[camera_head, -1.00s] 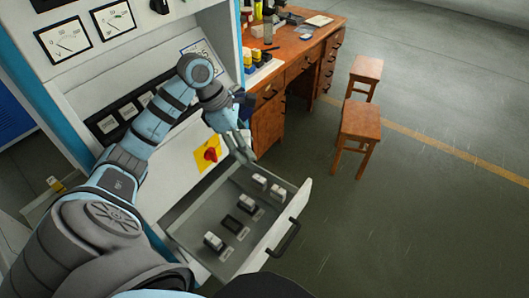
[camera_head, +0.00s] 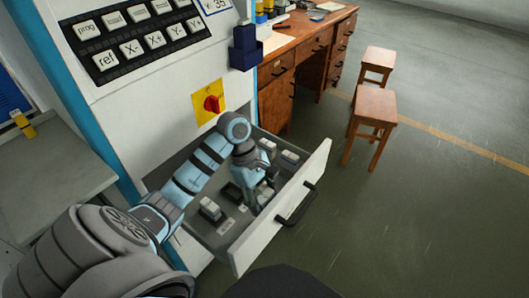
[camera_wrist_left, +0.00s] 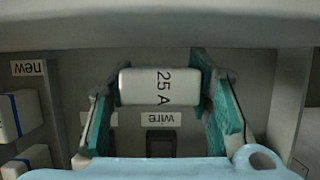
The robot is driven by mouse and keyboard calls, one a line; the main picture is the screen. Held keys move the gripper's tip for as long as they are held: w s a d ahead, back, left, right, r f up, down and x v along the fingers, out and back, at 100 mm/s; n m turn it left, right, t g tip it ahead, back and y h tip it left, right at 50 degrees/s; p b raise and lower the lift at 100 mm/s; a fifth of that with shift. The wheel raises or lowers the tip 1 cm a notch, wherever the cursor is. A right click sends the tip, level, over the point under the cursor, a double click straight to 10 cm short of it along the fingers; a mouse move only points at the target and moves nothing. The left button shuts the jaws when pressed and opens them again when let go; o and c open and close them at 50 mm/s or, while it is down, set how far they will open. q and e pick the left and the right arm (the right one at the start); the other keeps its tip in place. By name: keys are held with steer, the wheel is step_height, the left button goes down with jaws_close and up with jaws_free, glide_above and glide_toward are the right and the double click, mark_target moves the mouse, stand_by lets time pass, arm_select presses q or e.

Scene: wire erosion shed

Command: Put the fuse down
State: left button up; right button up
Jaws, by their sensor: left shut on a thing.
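The white fuse (camera_wrist_left: 162,87) marked "25 A" sits between the teal finger pads of my left gripper (camera_wrist_left: 160,100) in the left wrist view, and the gripper is shut on it. In the head view my left gripper (camera_head: 262,195) reaches down into the open drawer (camera_head: 253,246), near its front wall. The held fuse is hard to make out there. In the wrist view a dark socket (camera_wrist_left: 161,145) and a label reading "wire" lie just below the fuse in the picture. Whether the fuse touches the drawer floor I cannot tell. My right gripper is not in view.
Other fuses stand in the drawer: one at the left (camera_head: 210,209) and two at the back right (camera_head: 267,146). A dark empty socket (camera_head: 232,192) lies beside my gripper. The red switch (camera_head: 211,104) is on the cabinet above. A wooden desk and stools stand to the right.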

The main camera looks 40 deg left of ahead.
mark_target(264, 207)
arm_select(q)
step_height(264, 207, down, 4)
steer(key=shift+s+r+b, duration=0.1)
steer(key=shift+r+b, duration=0.05)
steer(key=shift+b, duration=0.15)
steer(key=shift+f+b, duration=0.25)
steer(key=shift+b, duration=0.05)
steer(key=o, duration=1.3)
steer(key=shift+r, duration=0.1)
steer(key=shift+r+p, duration=0.35)
steer(key=shift+p, duration=0.1)
steer(key=v, duration=0.7)
steer(key=shift+p, duration=0.45)
steer(key=shift+a, duration=0.1)
